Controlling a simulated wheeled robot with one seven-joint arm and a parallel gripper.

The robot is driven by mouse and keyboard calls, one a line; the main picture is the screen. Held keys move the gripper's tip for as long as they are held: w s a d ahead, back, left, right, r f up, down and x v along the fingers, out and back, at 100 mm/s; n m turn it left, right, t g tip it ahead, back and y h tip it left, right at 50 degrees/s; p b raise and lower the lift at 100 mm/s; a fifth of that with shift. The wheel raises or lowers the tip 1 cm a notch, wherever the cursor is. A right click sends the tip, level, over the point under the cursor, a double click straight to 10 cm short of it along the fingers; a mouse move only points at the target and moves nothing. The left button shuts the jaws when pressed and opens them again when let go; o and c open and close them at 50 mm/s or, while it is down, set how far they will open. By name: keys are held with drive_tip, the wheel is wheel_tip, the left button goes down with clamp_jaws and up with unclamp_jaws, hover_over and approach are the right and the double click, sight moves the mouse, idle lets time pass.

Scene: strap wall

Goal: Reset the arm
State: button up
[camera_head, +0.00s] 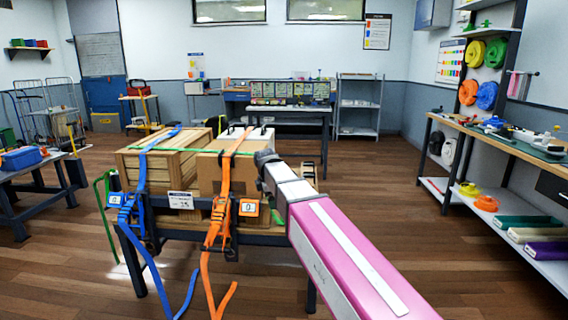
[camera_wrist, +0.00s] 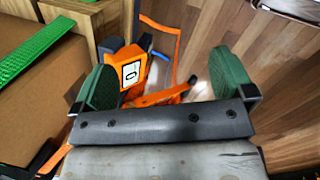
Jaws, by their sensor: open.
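My arm, pink and white, reaches from the lower right to the cargo table in the head view. My gripper (camera_wrist: 165,80) shows in the wrist view with two green fingers spread wide, open. No object is clamped between the fingers. An orange tag marked 0 (camera_wrist: 130,72) lies beyond the opening, closer to the left finger; it also shows on the table's front in the head view (camera_head: 249,208). An orange strap piece (camera_wrist: 163,96) crosses the view between the fingers. In the head view the fingers are not clearly visible behind my wrist at the cardboard box's right edge.
A wooden crate (camera_head: 131,167) and cardboard box (camera_head: 208,168) stand on the table. A blue strap (camera_head: 142,170) crosses the crate; an orange strap (camera_head: 224,175) crosses the box and hangs down. A workbench (camera_head: 500,147) stands right. Open floor (camera_head: 375,170) lies behind my arm.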

drive_tip(key=s+d+f+m+g, duration=0.1)
drive_tip(key=s+d+f+m, duration=0.9)
drive_tip(key=d+f, duration=0.2)
drive_tip(key=s+d+f+m+g, duration=0.1)
drive_tip(key=s+d+f+m, duration=0.9)
drive_tip(key=d+f+m, duration=0.1)
drive_tip(key=shift+d+f+m+g+y, duration=0.3)
drive_tip(key=shift+d+f+y, duration=0.1)
drive_tip(key=shift+d, duration=0.4)
